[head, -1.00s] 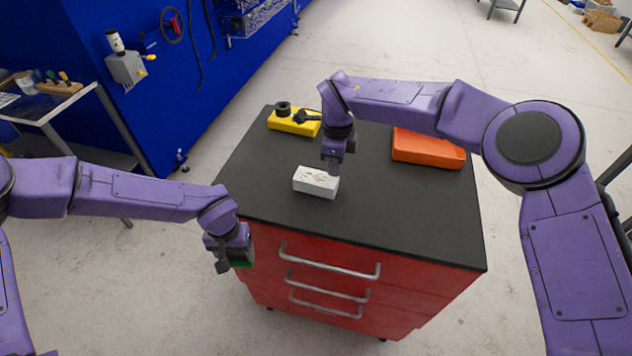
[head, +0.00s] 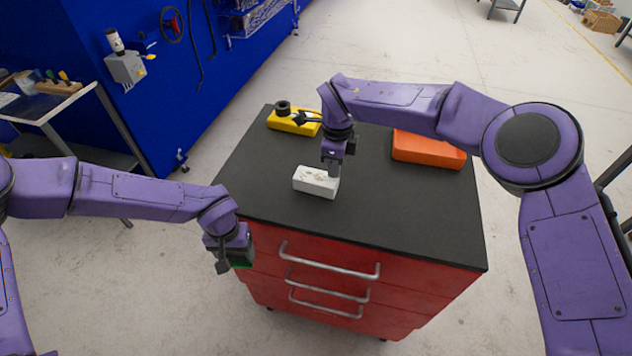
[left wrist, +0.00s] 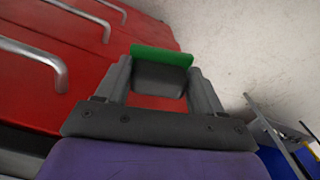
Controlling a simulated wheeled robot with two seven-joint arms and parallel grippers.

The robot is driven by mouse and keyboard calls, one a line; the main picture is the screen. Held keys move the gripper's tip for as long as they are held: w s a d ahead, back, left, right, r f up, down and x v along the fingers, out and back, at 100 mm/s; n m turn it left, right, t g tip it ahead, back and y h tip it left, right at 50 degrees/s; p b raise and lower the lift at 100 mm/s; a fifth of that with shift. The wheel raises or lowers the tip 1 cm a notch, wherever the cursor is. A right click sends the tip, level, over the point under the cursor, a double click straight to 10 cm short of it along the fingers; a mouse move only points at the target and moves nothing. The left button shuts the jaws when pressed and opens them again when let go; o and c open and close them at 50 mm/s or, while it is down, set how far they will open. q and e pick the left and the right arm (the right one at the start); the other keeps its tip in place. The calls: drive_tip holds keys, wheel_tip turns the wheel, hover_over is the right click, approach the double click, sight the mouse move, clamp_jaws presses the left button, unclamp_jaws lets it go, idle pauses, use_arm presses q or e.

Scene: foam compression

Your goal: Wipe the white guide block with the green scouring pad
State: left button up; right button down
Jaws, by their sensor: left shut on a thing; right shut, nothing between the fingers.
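The white guide block (head: 315,183) lies on the black top of the red cabinet and has brownish marks on its upper face. My right gripper (head: 333,170) is shut and empty, pointing down at the block's right end; I cannot tell whether it touches the block. My left gripper (head: 230,265) is outside the cabinet's front left corner, below the top. It is shut on the green scouring pad (left wrist: 162,55), which has a dark backing between the fingers in the left wrist view.
A yellow block (head: 292,126) with a black round part stands at the back left of the cabinet top (head: 400,215). An orange block (head: 428,150) lies at the back right. The front and right of the top are clear. Drawer handles (head: 330,262) stick out in front.

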use_arm(q)
drive_tip(key=shift+f, duration=0.1)
use_arm(e)
drive_tip(key=shift+f, duration=0.25)
drive_tip(key=shift+r, duration=0.1)
use_arm(q)
wheel_tip(320, 180, up, 6)
drive_tip(key=p, duration=0.5)
drive_tip(key=shift+f, duration=0.15)
use_arm(e)
wheel_tip(320, 180, up, 6)
use_arm(q)
drive_tip(key=shift+f, duration=0.1)
drive_tip(key=shift+f, duration=0.15)
